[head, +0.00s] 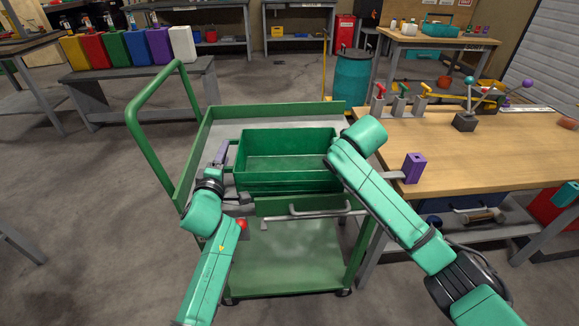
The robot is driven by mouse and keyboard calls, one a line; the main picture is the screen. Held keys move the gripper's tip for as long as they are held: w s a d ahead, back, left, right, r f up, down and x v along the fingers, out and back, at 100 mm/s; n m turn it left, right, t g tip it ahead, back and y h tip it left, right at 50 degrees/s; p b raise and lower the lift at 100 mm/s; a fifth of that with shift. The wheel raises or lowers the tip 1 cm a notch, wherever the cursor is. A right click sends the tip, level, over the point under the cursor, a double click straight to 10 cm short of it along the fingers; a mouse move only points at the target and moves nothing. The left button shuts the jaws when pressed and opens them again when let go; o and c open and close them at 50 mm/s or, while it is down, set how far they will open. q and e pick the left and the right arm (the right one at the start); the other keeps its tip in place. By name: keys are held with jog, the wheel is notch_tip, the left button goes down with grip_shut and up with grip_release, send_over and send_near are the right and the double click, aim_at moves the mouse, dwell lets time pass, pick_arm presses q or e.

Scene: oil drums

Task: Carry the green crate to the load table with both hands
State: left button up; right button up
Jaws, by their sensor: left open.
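The green crate (291,184) sits upright on the top of a green cart (262,112), and it looks empty. My left gripper (229,173) is open at the crate's left end, close to the handle there. I cannot tell whether it touches the handle. My right arm (380,200) crosses over the crate's right end and hides it.
A teal drum (352,79) stands behind the cart. Several coloured cans line a bench at the back left. The floor left of the cart is clear.

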pick_arm(q)
jog(key=shift+c, duration=0.3)
pick_arm(e)
jog(key=shift+c, duration=0.3)
pick_arm(q)
jog(key=c, duration=0.5)
pick_arm(e)
jog(key=c, duration=0.5)
pick_arm(q)
grip_shut()
pick_arm(e)
grip_shut()
jog(key=shift+r, duration=0.1)
